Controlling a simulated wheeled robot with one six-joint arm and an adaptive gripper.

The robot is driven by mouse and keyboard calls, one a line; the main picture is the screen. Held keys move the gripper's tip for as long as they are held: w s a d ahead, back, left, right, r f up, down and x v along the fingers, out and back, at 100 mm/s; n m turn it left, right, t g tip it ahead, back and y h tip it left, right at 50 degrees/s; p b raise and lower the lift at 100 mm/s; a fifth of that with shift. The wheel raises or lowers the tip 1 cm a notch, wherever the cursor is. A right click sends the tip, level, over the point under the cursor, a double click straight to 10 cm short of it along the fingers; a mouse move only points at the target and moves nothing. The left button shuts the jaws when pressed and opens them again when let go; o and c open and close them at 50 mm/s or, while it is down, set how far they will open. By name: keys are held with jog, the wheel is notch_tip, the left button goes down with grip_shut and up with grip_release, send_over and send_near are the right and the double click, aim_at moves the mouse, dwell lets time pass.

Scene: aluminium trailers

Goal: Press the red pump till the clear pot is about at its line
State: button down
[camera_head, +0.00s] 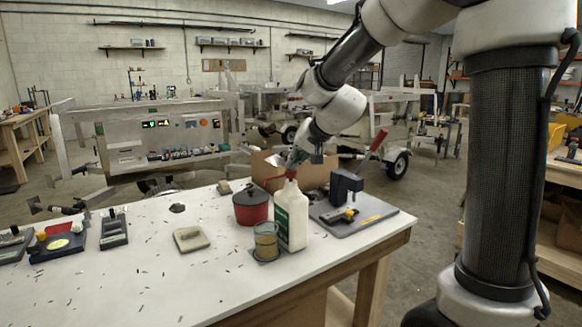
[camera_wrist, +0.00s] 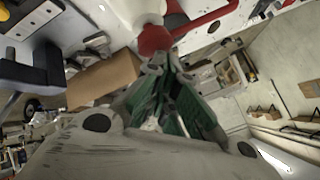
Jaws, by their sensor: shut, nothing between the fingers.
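A white bottle with a green label (camera_head: 291,222) stands upright near the right part of the white table. Its red pump (camera_head: 290,173) is on top, with a spout pointing left, over the clear pot's side. The red pump also shows in the wrist view (camera_wrist: 154,40). The clear pot (camera_head: 266,241), yellowish inside, stands on a dark square just left of the bottle; its line and exact level are too small to tell. My gripper (camera_head: 297,158) is shut and empty, pointing down right above the pump head. Whether its fingertips touch the pump is unclear.
A red lidded pot (camera_head: 250,208) stands behind the clear pot. A grey plate with a dark clamp-like block (camera_head: 346,190) is right of the bottle. A cardboard box (camera_head: 312,172) is behind. A beige pad (camera_head: 190,238) lies left; small bits are scattered across the table.

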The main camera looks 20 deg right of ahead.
jog(key=shift+r, duration=1.4)
jog(key=shift+r, duration=0.1)
notch_tip(320, 180, up, 5)
jog(key=shift+f, duration=0.1)
dwell(0.4)
